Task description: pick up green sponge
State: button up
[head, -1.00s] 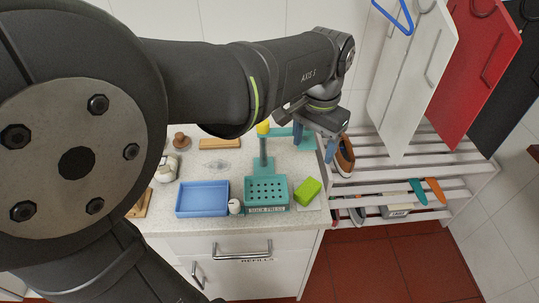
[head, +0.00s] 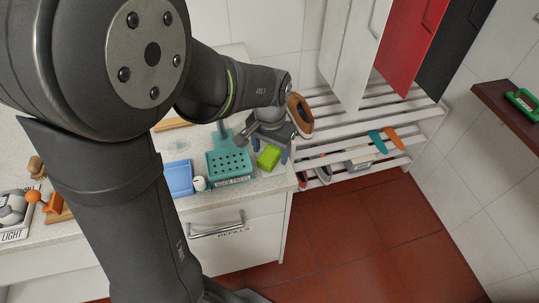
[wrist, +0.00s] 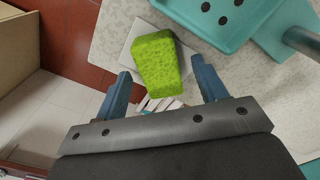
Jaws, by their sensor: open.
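The green sponge (head: 268,157) lies at the right front corner of the speckled counter, just right of the teal perforated tray. In the wrist view the sponge (wrist: 158,64) rests on a pale square tile (wrist: 131,48). My gripper (head: 268,151) is over that corner with its blue fingers astride the sponge in the head view. In the wrist view my gripper (wrist: 160,78) is open and empty, fingers spread left and right of the sponge's near end. I cannot tell the height between fingertips and sponge.
The teal tray (head: 232,165) and its post stand close beside the sponge. A small white round object (head: 199,184) and a blue tray (head: 178,179) are left of it. The counter edge drops to red floor tiles (head: 350,235). A white slatted rack (head: 350,121) stands to the right.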

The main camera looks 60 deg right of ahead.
jog(key=shift+f, duration=0.75)
jog(key=c, duration=1.1)
jog(key=shift+r, duration=0.6)
notch_tip(320, 180, up, 3)
jog(key=shift+f, duration=0.1)
jog(key=s+a+r, duration=0.1)
jog(key=s+r, duration=0.1)
jog(key=s, duration=0.1)
jog(key=s+a+r, duration=0.1)
jog(key=s+r, duration=0.1)
jog(key=s, duration=0.2)
jog(key=s+a+r, duration=0.2)
jog(key=s+r, duration=0.1)
jog(key=s, duration=0.1)
